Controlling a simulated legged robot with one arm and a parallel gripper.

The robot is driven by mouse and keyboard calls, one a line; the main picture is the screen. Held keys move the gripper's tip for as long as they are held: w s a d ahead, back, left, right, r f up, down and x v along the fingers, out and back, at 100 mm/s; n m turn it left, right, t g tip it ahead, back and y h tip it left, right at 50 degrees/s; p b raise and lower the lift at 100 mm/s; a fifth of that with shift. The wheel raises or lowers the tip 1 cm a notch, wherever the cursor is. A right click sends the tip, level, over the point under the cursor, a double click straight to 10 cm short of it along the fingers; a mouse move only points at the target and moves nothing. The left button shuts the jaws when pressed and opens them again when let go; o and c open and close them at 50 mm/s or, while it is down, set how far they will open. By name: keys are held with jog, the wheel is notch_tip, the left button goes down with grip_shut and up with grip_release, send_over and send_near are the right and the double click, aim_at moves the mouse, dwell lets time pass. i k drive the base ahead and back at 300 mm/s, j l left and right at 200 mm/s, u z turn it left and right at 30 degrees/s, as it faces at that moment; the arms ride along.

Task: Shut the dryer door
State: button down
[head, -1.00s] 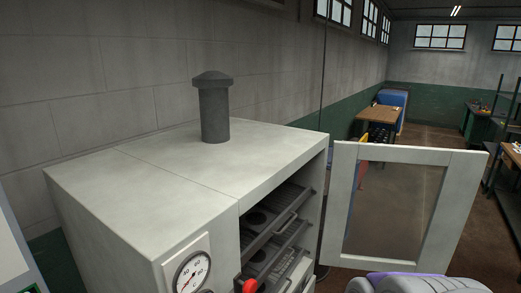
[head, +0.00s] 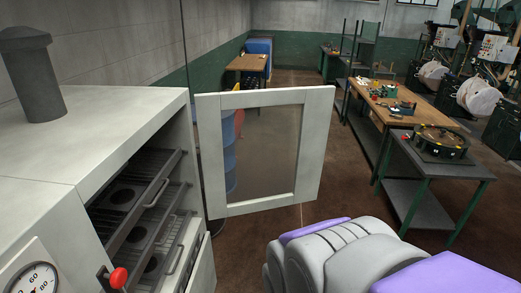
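The dryer (head: 120,118) is a white cabinet with a chimney on top and a round dial on its front, at the left of the head view. Its door (head: 208,150), a white frame around a clear pane, stands wide open, swung out to the right of the cabinet. Dark racks with handles (head: 140,205) show inside the opening. My arm, grey and purple, shows at the bottom right, below and to the right of the door, apart from it in the picture. My gripper is not in view.
A red knob (head: 118,278) sticks out at the dryer's lower front. A metal table with a round device (head: 440,142) and a wooden workbench (head: 385,100) stand at the right. Brown floor (head: 345,190) is clear between the door and these tables.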

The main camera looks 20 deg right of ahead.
aim_at(317, 102)
jog(key=i+l+z, duration=0.65)
jog(key=l+z, duration=0.15)
jog(key=i+l+z, duration=0.6)
jog(key=i+z, duration=0.25)
jog(key=i+l, duration=0.15)
jog(key=i, duration=0.4)
jog(key=i+l, duration=0.1)
jog(key=i, duration=0.4)
jog(key=i+u, duration=0.2)
jog(key=u, duration=0.25)
jog(key=i+l+u, duration=0.1)
jog(key=u, duration=0.3)
jog(key=i+l+u, duration=0.15)
jog(key=i+u, duration=0.15)
jog(key=u, duration=0.15)
jog(key=i+l+u, duration=0.2)
jog(key=u, duration=0.25)
jog(key=i+l+u, duration=0.1)
jog(key=u, duration=0.4)
jog(key=i+l+u, duration=0.15)
jog(key=u, duration=0.35)
jog(key=i+l+u, duration=0.15)
jog(key=u, duration=0.35)
jog(key=l+u, duration=0.25)
jog(key=u, duration=0.25)
jog(key=i+l+u, duration=0.2)
jog(key=l+u, duration=0.25)
jog(key=i+l+u, duration=0.1)
jog(key=l+u, duration=0.85)
jog(key=i, duration=0.45)
